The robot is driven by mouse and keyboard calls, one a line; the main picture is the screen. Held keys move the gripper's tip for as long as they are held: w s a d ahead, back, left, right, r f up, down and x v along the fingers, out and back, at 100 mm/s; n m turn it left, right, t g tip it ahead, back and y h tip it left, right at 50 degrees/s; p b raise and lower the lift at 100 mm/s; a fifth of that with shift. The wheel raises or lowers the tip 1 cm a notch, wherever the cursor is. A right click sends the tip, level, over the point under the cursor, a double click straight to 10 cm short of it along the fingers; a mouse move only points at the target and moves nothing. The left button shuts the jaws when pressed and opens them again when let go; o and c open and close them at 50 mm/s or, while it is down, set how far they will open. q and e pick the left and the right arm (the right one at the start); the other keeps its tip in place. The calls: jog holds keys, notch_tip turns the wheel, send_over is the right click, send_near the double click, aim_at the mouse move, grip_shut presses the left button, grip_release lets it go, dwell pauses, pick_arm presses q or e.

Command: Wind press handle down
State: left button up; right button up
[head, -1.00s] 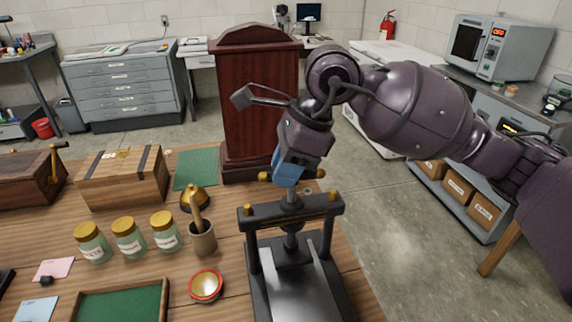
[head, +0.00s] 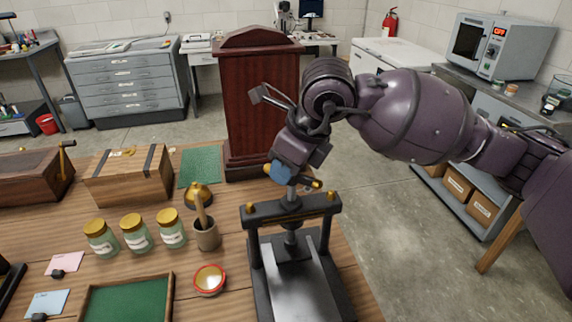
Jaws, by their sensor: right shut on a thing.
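The black screw press (head: 291,211) stands at the right end of the wooden table, with a crossbeam on two posts and a central screw. Its handle (head: 313,184) is a short bar with brass ends at the top of the screw. My right gripper (head: 283,172) comes down from above and is shut on the press handle. The gripper hides most of the handle's middle; a brass end shows just right of the fingers. My left gripper is not in view.
A wooden pestle in a cup (head: 207,235), a brass bell (head: 198,195), a red-rimmed bowl (head: 209,279) and several lidded jars (head: 136,235) stand left of the press. A tall dark wooden cabinet (head: 260,100) rises behind it.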

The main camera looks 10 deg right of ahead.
aim_at(305, 176)
dwell(0.3)
jog(key=o, duration=0.8)
jog(key=shift+o, duration=0.7)
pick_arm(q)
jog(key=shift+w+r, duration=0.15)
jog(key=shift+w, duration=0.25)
pick_arm(e)
jog(key=v, duration=0.9)
jog(key=shift+s+d+r+p, duration=0.1)
jog(key=shift+r+p, duration=0.2)
jog(key=shift+r, duration=0.05)
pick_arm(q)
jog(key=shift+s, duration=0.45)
pick_arm(e)
jog(key=shift+s+d+r, duration=0.2)
jog(key=shift+r, duration=0.35)
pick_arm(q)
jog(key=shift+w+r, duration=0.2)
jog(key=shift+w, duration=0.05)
